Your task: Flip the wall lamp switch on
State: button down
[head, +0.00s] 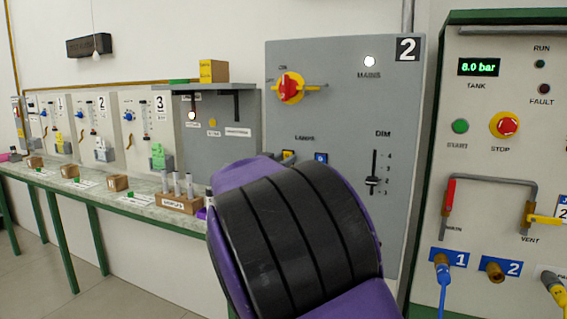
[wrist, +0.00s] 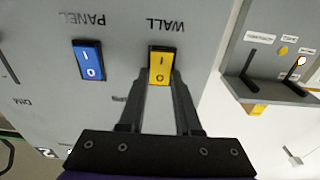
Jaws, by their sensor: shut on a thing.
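The wall lamp switch (wrist: 162,66) is a yellow rocker marked I and O under the label WALL, which reads upside down in the wrist view. In the head view only a bit of this switch (head: 288,155) shows above my purple and black arm. My gripper (wrist: 161,80) is at the switch, its two dark fingers on either side of the rocker's O end, shut on it. In the head view my arm hides the gripper. I cannot tell which end of the rocker is pressed in.
A blue PANEL switch (wrist: 89,60) sits beside the yellow one. The grey panel (head: 340,100) also carries a red rotary handle (head: 290,87), a lit MAINS light (head: 369,61) and a DIM slider (head: 372,181). A shelf (wrist: 268,92) juts out at the wrist view's right.

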jog(key=shift+f+t+h+b, duration=0.3)
jog(key=shift+t+h+b, duration=0.1)
jog(key=shift+t, duration=0.8)
jog(key=c, duration=0.6)
grip_release()
jog(key=shift+s, duration=0.15)
jog(key=v, duration=1.7)
jog(key=shift+a+r, duration=0.1)
